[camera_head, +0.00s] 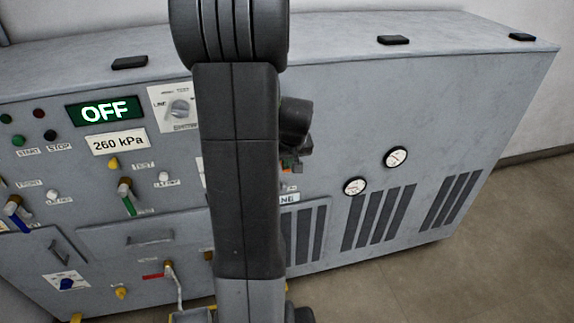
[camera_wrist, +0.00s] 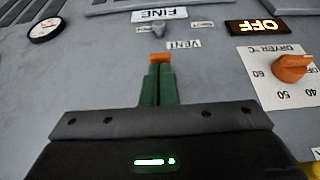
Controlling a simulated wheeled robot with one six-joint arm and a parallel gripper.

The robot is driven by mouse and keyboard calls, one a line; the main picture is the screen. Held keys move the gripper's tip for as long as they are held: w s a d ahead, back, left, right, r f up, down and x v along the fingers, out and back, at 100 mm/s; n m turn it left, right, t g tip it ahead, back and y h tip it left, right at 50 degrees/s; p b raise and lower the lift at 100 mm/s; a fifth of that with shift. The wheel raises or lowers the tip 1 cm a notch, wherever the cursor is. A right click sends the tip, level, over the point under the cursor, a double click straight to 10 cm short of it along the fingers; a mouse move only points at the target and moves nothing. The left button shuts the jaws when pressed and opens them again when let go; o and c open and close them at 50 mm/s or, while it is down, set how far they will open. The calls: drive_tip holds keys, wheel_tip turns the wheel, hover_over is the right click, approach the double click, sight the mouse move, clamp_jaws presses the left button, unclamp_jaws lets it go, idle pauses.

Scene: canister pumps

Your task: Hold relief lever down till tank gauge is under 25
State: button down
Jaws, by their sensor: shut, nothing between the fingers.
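My gripper (camera_wrist: 158,72) is shut and empty in the wrist view, its green fingers together just in front of an orange-tipped part (camera_wrist: 160,58) below the VENT label (camera_wrist: 184,44). I cannot tell whether they touch. In the head view my arm hides most of this spot. No label reading relief is legible. Candidate levers in the head view are a green one (camera_head: 127,200), a blue one (camera_head: 15,209) and a pale one (camera_head: 175,285). Two round gauges (camera_head: 396,156) and (camera_head: 354,186) are on the right; their readings and which is the tank's are too small to tell.
A lit OFF display (camera_head: 104,110) stands above a 260 kPa plate (camera_head: 118,142). A second OFF display (camera_wrist: 262,26) and an orange dryer knob (camera_wrist: 293,68) are to the right in the wrist view. The floor (camera_head: 495,235) right of the cabinet is clear.

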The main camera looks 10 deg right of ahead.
drive_tip(key=shift+s+f+t+b, duration=0.2)
drive_tip(key=shift+f+t+b, duration=0.45)
drive_tip(key=shift+b, duration=1.45)
drive_tip(key=shift+s+f+t+b, duration=0.15)
drive_tip(key=shift+f+t+b, duration=0.5)
drive_tip(key=shift+b, duration=1.45)
drive_tip(key=shift+r+b, duration=0.1)
drive_tip(key=shift+b, duration=0.35)
drive_tip(key=shift+r+p, duration=0.25)
drive_tip(key=shift+p, duration=0.05)
idle(3.1)
